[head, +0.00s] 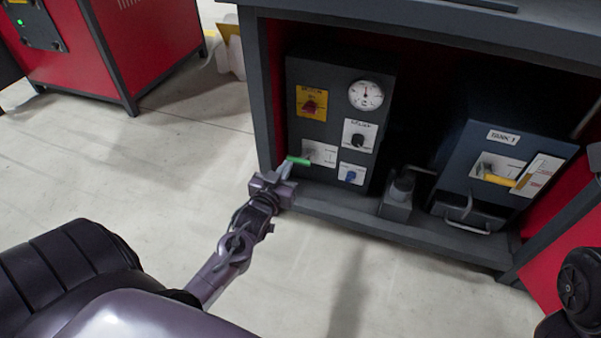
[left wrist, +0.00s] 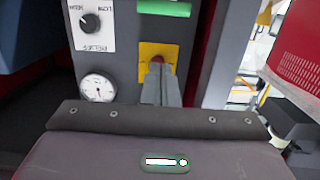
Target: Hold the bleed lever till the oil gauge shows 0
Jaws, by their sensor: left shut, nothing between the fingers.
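A grey control box (head: 297,77) stands inside the open cabinet. It carries a white round gauge (head: 366,95), whose needle points roughly up; the gauge also shows in the left wrist view (left wrist: 97,88). A green-handled lever (head: 299,160) sits low on the left of the box, its handle sideways. I cannot read which lever is the bleed lever. My left gripper (head: 286,169) is shut and empty, close by the green handle; touching or apart, I cannot tell. My right gripper is out of view.
The control box also bears a red knob on a yellow plate (head: 311,92), a black selector (head: 358,140) and a blue knob (head: 351,176). A small grey unit (head: 397,207) stands between the boxes. The cabinet's left post (head: 259,90) is near my gripper. Floor in front is clear.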

